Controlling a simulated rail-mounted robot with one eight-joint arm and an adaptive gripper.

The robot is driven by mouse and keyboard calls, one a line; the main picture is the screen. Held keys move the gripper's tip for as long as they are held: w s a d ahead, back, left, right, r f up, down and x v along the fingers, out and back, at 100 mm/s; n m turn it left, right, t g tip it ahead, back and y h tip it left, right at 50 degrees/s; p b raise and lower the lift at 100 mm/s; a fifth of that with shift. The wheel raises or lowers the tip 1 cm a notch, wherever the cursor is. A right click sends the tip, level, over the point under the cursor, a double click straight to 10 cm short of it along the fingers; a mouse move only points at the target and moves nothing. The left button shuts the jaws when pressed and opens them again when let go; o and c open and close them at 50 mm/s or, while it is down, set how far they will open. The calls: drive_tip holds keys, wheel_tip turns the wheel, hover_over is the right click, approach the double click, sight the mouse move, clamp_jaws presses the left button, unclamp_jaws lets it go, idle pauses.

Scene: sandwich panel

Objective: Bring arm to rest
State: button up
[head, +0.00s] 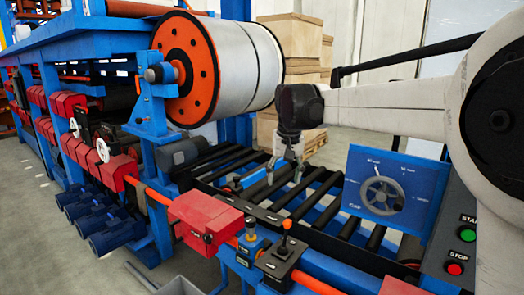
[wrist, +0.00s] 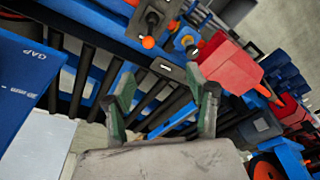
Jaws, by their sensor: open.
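My gripper (head: 287,167) hangs pointing down above the roller conveyor (head: 318,190) in the head view, at the end of my white arm. In the wrist view its two green-grey fingers (wrist: 163,108) stand apart with nothing between them. The gripper is open and empty. Beyond the fingertips in the wrist view are the dark rollers, a blue frame and a joystick box (wrist: 150,22) with an orange-red knob. I cannot tell the exact height of the fingertips above the rollers.
A large white roll (head: 240,68) with an orange end disc stands left of my gripper. A blue panel with a handwheel (head: 381,195) stands to the right, beside green START and red STOP buttons (head: 455,269). A red box (head: 205,220) and joystick (head: 284,245) are in front. Cardboard boxes (head: 292,45) are behind.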

drive_tip(key=s+d+f+t, duration=0.15)
drive_tip(key=s+d, duration=0.45)
drive_tip(key=s, duration=0.7)
drive_tip(key=s+d+f+t, duration=0.15)
drive_tip(key=s+d, duration=0.35)
drive_tip(key=s, duration=0.9)
drive_tip(key=s+d+f+m+t, duration=0.1)
drive_tip(key=s+d+f, duration=0.1)
drive_tip(key=s+f, duration=0.3)
drive_tip(key=s, duration=0.3)
drive_tip(key=shift+d+f+t, duration=0.25)
drive_tip(key=shift+d+t, duration=0.05)
drive_tip(key=shift+s, duration=0.1)
